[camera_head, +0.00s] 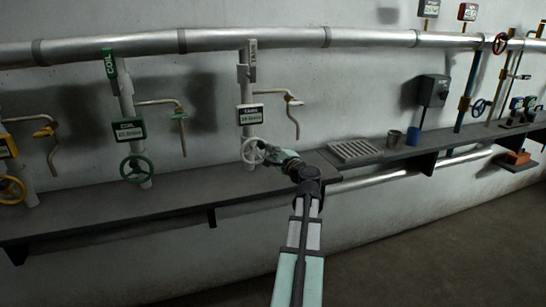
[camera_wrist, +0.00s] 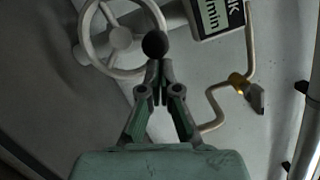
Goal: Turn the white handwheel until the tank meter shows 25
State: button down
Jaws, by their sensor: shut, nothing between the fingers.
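The white handwheel (camera_head: 246,151) is on the white tank pipe, below the tank meter (camera_head: 250,115). The meter's digits are too small to read surely. In the wrist view the handwheel (camera_wrist: 88,42) is at the upper left, with a dark round knob (camera_wrist: 155,45) on its rim. The tank meter (camera_wrist: 216,14) is cut off there, and its number is out of frame. My gripper (camera_head: 266,153) is at the right side of the wheel. In the wrist view my gripper (camera_wrist: 158,68) is shut, its tips just below the knob; I cannot tell whether they touch it.
A bent spout pipe (camera_wrist: 249,50) is right of the wheel. A green coil handwheel (camera_head: 136,169) and a yellow one (camera_head: 11,190) are to the left. The dark shelf (camera_head: 90,215) runs below.

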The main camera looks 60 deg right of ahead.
jog(key=shift+w+a+r+n+b, duration=0.2)
jog(key=shift+a+r+n+b, duration=0.1)
jog(key=shift+n, duration=0.6)
jog(key=shift+d, duration=0.1)
